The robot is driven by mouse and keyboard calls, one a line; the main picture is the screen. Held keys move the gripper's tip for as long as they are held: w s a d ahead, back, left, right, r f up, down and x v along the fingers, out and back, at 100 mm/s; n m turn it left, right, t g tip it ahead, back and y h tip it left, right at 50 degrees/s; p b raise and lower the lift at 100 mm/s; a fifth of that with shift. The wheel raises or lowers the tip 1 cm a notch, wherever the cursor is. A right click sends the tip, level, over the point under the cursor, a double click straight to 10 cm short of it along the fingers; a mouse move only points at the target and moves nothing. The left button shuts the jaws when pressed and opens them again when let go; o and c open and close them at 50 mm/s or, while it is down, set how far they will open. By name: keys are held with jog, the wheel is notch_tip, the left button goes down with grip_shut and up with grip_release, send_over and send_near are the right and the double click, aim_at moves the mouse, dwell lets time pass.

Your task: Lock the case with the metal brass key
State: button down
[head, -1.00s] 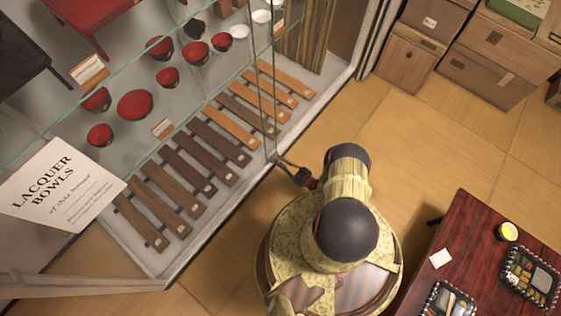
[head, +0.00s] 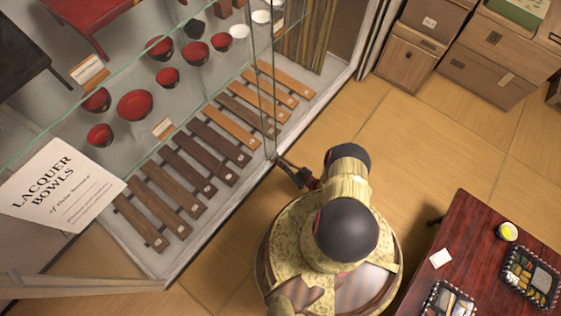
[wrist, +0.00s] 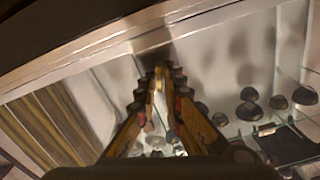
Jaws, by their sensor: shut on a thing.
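The case (head: 215,222) is a large glass display case with a pale base rail, filling the left of the head view. My gripper (head: 284,163) is at its front, close to the glass edge; whether it touches cannot be told. In the wrist view my gripper (wrist: 159,78) has its fingers converging near the case's frame (wrist: 110,42). A small yellowish piece, seemingly the brass key (wrist: 159,86), shows between the fingertips, and my gripper is shut on it. The key is too small to see in the head view. The lock cannot be made out.
Red and black bowls (head: 135,105), a lacquer bowls sign (head: 62,187) and wooden slats (head: 200,170) are in the case. A dark red table (head: 460,235) with lunch trays stands at lower right. Wooden boxes (head: 405,58) stand at upper right. Tatami floor between is clear.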

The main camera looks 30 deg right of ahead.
jog(key=m, duration=0.3)
jog(key=shift+d+m, duration=0.15)
jog(key=shift+m, duration=0.25)
jog(key=m, duration=0.3)
jog(key=shift+d+f+m, duration=0.1)
jog(key=shift+f+m, duration=0.05)
jog(key=shift+m, duration=0.15)
jog(key=shift+w+d+f+m, duration=0.1)
jog(key=shift+f+m, duration=0.05)
jog(key=shift+m, duration=1.65)
jog(key=shift+f+m, duration=0.15)
jog(key=shift+m, duration=1.65)
jog(key=c, duration=2)
grip_release()
jog(key=shift+c, duration=0.2)
